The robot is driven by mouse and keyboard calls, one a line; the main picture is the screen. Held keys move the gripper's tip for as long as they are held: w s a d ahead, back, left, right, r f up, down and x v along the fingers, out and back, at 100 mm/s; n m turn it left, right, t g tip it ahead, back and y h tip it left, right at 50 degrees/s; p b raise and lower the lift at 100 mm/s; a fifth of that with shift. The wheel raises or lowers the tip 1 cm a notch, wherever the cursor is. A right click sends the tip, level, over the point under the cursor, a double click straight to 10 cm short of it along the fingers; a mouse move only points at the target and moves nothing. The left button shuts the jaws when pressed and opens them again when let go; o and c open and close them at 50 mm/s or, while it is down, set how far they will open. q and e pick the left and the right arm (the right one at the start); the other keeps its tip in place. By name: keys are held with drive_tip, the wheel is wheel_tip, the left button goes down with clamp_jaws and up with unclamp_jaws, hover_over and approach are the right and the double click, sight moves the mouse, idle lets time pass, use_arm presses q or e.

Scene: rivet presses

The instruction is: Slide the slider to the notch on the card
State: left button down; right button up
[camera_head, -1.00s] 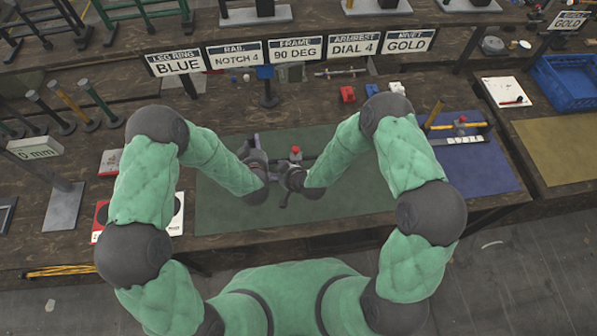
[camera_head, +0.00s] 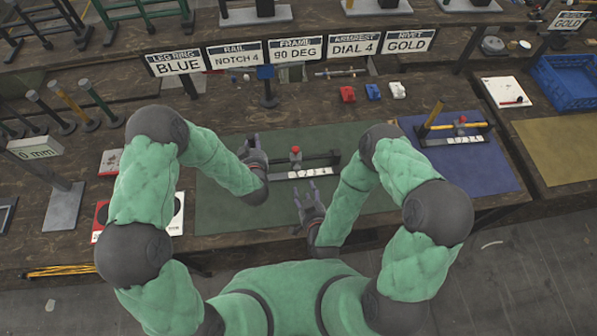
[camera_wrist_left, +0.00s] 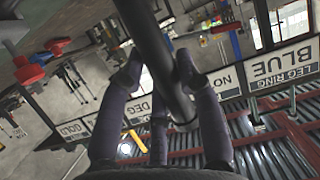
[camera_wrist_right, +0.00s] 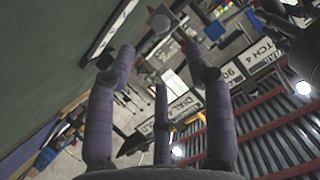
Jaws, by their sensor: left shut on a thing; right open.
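The rail card (camera_head: 237,56) reads NOTCH 4 in the head view. The dark rail (camera_head: 328,160) lies across the green mat with a pale numbered strip (camera_head: 310,172) along its front; the numbers are too small to read. The slider (camera_head: 295,155), with a red top, sits on the rail left of its middle. My left gripper (camera_head: 257,155) is shut on the rail's left end; in the left wrist view the dark bar (camera_wrist_left: 160,60) runs between its fingers. My right gripper (camera_head: 308,197) is open and empty, in front of the rail and apart from it.
A similar assembly (camera_head: 460,128) with a yellow bar stands on the purple mat (camera_head: 480,170) at right. Red (camera_head: 347,94), blue (camera_head: 372,91) and white (camera_head: 397,89) blocks lie behind the rail. The green mat (camera_head: 370,195) is clear around my right gripper.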

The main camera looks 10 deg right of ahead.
sight(298, 170)
drive_tip(key=x, duration=1.1)
drive_tip(key=shift+a, duration=0.1)
drive_tip(key=shift+c, duration=0.3)
clamp_jaws()
